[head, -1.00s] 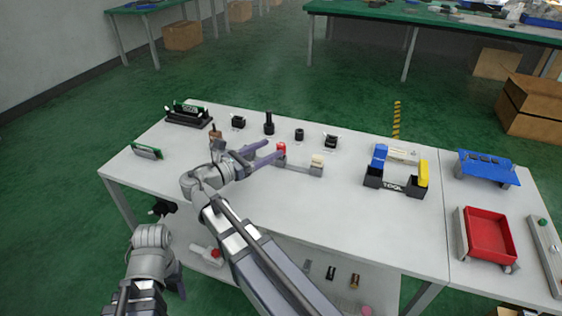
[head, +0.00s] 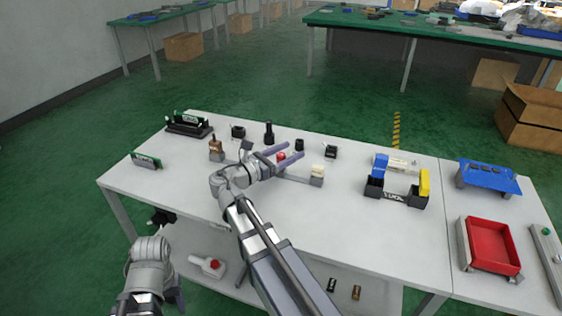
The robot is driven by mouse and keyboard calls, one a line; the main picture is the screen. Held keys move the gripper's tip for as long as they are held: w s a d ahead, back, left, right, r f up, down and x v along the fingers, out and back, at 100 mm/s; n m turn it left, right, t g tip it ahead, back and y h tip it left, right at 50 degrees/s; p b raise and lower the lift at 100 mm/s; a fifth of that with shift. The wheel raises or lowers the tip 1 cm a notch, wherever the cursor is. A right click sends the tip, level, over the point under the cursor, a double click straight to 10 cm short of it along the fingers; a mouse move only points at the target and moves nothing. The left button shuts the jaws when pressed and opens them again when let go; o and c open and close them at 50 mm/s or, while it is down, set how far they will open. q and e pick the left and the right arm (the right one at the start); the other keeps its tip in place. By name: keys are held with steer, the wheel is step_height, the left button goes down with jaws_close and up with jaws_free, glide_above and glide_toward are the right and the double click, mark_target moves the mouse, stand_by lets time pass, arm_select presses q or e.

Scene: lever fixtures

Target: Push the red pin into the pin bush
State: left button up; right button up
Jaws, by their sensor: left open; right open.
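The red pin (head: 281,156) is at the left end of a low grey fixture bar (head: 296,179) in the middle of the table. A cream block (head: 318,171) on a grey base is at the bar's right end. I cannot tell which part is the pin bush; the pin's lower part is hidden. My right gripper (head: 293,155) is open, with its purple-grey fingers on either side of the pin in the picture. I cannot tell whether they touch it. My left gripper (head: 178,290) is low at the lower left, in front of the table, mostly hidden and away from the pin.
Behind the pin stand a black upright post (head: 269,133) and small black blocks (head: 331,151). A brown-topped piece (head: 216,148) is left of my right gripper. A tool holder (head: 397,192) and a red tray (head: 492,245) are to the right. The table's front middle is clear.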

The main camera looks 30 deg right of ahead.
jaws_close()
stand_by(0.6)
